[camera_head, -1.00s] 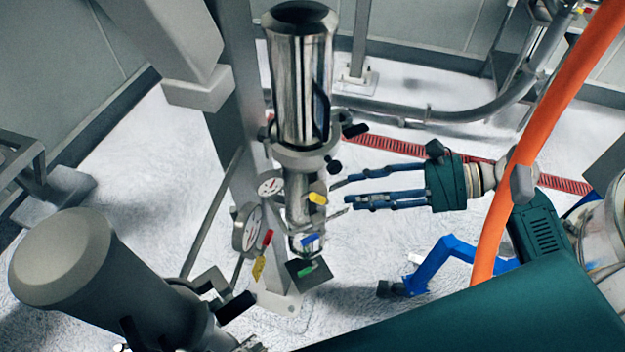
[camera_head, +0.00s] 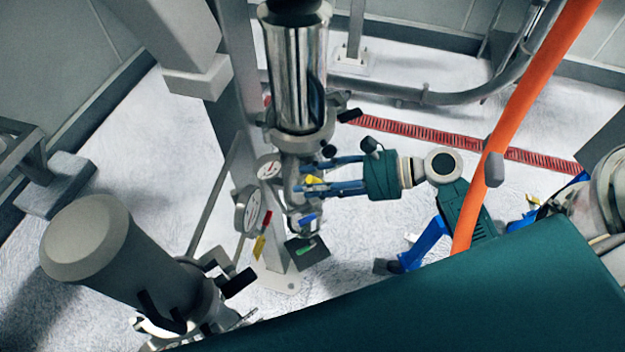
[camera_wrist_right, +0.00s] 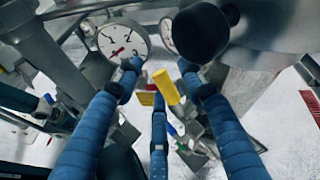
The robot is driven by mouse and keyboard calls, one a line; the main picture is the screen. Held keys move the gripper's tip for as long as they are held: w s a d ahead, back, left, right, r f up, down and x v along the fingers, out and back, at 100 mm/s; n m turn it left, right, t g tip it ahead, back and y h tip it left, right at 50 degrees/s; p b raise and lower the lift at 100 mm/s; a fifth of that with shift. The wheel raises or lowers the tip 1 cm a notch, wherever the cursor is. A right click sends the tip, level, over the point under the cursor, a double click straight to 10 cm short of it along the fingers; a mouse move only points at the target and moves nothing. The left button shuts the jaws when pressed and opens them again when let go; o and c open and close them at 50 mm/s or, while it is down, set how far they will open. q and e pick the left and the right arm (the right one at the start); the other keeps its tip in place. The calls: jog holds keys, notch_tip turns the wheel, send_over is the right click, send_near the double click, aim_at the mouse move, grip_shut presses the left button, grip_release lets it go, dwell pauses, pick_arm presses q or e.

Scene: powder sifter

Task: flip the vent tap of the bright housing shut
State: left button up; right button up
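The bright housing (camera_head: 299,85) is a shiny upright steel cylinder at the top middle of the head view. Below it are small levers: yellow (camera_head: 312,181), blue (camera_head: 307,220), red (camera_head: 266,221) and green (camera_head: 306,250). Which of them is the vent tap is not marked. My right gripper (camera_head: 305,175) comes in from the right under the housing, fingers spread. In the right wrist view the yellow lever (camera_wrist_right: 166,87) stands between the open fingers; contact cannot be told.
A dull grey housing (camera_head: 85,240) stands at the lower left. A dark knob (camera_wrist_right: 206,30) hangs close above the right fingers. A grey column stands behind.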

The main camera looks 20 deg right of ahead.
grip_shut()
jog(key=shift+w+d+r+m+y+b, duration=0.2)
jog(key=shift+d+m+y+b, duration=0.25)
jog(key=shift+y, duration=0.55)
jog(key=shift+d+r+m+t+y+b, duration=0.15)
jog(key=shift+d+m+t+y+b, duration=0.35)
jog(key=shift+m+y+b, duration=0.5)
jog(key=shift+w+d+r+m+t+y+b, duration=0.15)
jog(key=shift+d+r+m+t+y+b, duration=0.15)
jog(key=shift+t+y+b, duration=0.35)
jog(key=shift+y, duration=0.25)
jog(key=shift+d, duration=0.1)
